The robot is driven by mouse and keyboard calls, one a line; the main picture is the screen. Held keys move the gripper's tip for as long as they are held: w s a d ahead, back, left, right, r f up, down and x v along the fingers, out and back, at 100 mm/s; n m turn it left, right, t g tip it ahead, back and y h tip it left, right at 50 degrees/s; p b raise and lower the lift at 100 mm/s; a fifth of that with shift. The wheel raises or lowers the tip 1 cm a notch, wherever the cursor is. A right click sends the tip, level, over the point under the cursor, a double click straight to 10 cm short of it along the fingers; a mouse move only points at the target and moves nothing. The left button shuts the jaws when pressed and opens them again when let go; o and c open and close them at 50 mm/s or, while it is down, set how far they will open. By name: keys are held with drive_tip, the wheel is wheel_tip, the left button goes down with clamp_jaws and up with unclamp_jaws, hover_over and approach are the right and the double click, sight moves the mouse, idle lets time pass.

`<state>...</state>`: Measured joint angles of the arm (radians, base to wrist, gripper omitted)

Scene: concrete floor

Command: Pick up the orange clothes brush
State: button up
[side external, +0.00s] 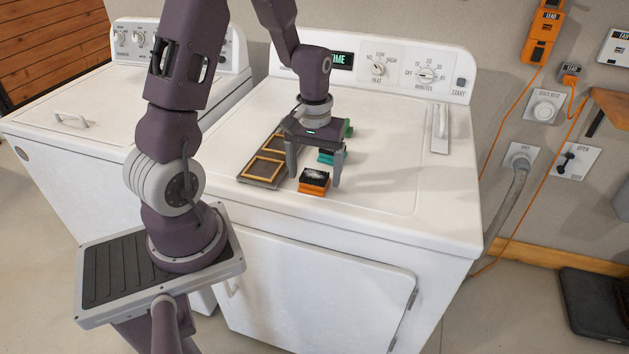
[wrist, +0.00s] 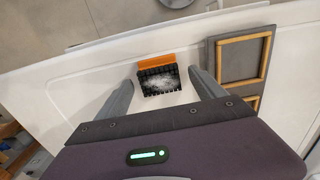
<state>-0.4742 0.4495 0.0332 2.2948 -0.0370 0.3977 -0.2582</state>
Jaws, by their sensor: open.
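The orange clothes brush (side external: 313,182) lies on the white dryer top near its front edge, with dark bristles and whitish fluff facing up. In the wrist view the brush (wrist: 158,76) shows its orange side at the far edge, between and just beyond my fingertips. My gripper (side external: 314,182) points down over the dryer top, its fingers apart on either side of the brush. In the wrist view my gripper (wrist: 157,80) is open with nothing clamped in it. I cannot tell the exact height of the fingertips.
A dark grey tray with two wooden-framed squares (side external: 265,168) lies left of the brush; the tray (wrist: 235,65) is close to one finger in the wrist view. A teal brush-like block (side external: 326,157) and a green item (side external: 348,130) sit behind. The dryer top (side external: 400,190) is clear to the right.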

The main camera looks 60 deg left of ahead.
drive_tip(key=c, duration=1.5)
drive_tip(key=shift+r, duration=0.1)
